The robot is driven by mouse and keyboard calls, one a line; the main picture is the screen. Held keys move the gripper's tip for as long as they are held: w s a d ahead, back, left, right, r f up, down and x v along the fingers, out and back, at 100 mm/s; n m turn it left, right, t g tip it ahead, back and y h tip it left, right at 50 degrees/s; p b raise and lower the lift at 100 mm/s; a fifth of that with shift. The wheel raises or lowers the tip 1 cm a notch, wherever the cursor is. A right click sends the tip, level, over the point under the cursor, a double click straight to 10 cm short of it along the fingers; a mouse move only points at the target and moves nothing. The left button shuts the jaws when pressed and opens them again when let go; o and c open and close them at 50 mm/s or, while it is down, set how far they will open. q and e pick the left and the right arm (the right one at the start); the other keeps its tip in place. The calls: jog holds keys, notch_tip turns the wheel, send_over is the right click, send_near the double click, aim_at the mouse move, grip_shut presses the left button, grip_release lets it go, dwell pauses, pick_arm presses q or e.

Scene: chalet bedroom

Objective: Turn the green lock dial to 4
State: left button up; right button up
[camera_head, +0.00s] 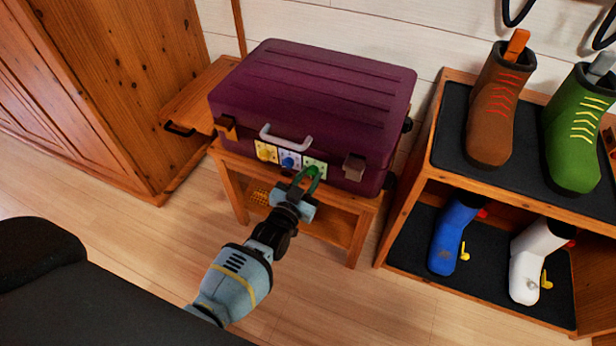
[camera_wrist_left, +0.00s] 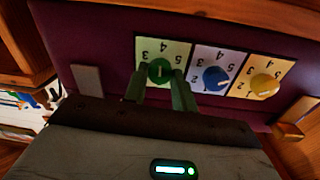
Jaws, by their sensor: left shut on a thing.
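The plum suitcase (camera_head: 312,90) lies on a small wooden stand, with three dials on pale numbered plates along its front. The green lock dial (camera_wrist_left: 160,71) is on the picture's right in the head view and leftmost in the wrist view. My left gripper (camera_head: 307,179) is at the suitcase front, its fingers (camera_wrist_left: 161,90) shut on either side of the green dial. A pale pointer line shows on the dial; I cannot tell exactly which number it marks. The blue dial (camera_wrist_left: 215,78) and yellow dial (camera_wrist_left: 264,86) sit beside it, untouched. My right gripper is not in view.
The suitcase handle (camera_head: 286,138) and latches (camera_head: 354,168) are close to the dials. The wooden stand (camera_head: 232,187) is below. A shoe rack (camera_head: 407,207) with several boots stands to the right, and a wooden wardrobe (camera_head: 125,80) to the left. Floor in front is clear.

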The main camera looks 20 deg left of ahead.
pick_arm(q)
jog(key=shift+m, duration=0.3)
jog(key=o, duration=1)
jog(key=s, duration=0.2)
jog(key=s+p, duration=0.1)
jog(key=s, duration=0.2)
jog(key=s+p, duration=0.1)
jog(key=s, duration=0.1)
jog(key=shift+s+a, duration=0.35)
jog(key=shift+s, duration=0.05)
